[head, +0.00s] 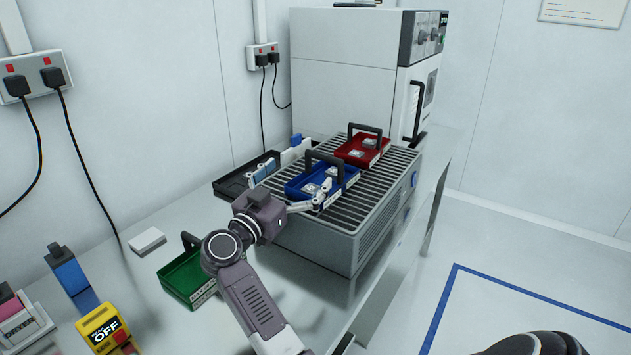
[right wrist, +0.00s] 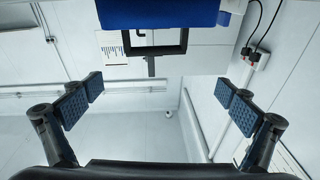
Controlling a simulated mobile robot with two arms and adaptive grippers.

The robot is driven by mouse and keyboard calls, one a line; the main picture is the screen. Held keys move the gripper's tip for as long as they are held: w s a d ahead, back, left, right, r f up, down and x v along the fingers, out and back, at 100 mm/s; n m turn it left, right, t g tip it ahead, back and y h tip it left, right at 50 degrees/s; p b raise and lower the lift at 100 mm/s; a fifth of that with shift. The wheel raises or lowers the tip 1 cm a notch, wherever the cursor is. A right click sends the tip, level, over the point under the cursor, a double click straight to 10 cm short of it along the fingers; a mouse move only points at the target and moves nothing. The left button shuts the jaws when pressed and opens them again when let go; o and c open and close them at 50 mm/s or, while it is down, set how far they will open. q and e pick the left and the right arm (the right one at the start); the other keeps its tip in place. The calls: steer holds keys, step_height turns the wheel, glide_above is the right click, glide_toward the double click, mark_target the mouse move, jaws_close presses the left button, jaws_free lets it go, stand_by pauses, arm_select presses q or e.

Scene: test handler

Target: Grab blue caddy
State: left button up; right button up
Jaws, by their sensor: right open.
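The blue caddy (head: 300,186), a shallow tray with a dark upright handle and small pale parts inside, sits on the slatted top of a grey unit (head: 385,200). My right gripper (head: 321,196) is open at its near side in the head view, its fingers partly overlapping the caddy. I cannot tell whether they touch it. In the right wrist view the two fingers stand wide apart with nothing between them (right wrist: 160,100). The blue caddy (right wrist: 160,14) and its dark handle (right wrist: 155,50) show at the top, beyond the fingertips. My left gripper is not in view.
A red caddy (head: 352,154) stands behind the blue one on the slats. A black tray (head: 232,185) is to the left. A green caddy (head: 180,275) and a white block (head: 148,240) are on the bench. A white oven-like cabinet (head: 345,80) stands behind.

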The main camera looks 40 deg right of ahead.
steer(key=shift+d+f+g+y, duration=0.15)
steer(key=shift+f+g+y, duration=0.2)
steer(key=shift+f, duration=0.3)
steer(key=shift+d+f+g+y, duration=0.15)
steer(key=shift+f+g, duration=0.3)
steer(key=shift+f, duration=0.15)
steer(key=shift+d+f, duration=0.1)
steer(key=shift+d, duration=0.2)
steer(key=x, duration=0.4)
steer(key=f+p+x, duration=0.1)
steer(key=x, duration=0.2)
steer(key=shift+w+r, duration=0.1)
steer(key=shift+w, duration=0.15)
steer(key=c, duration=1.2)
steer(key=shift+r, duration=0.1)
steer(key=shift+c, duration=0.8)
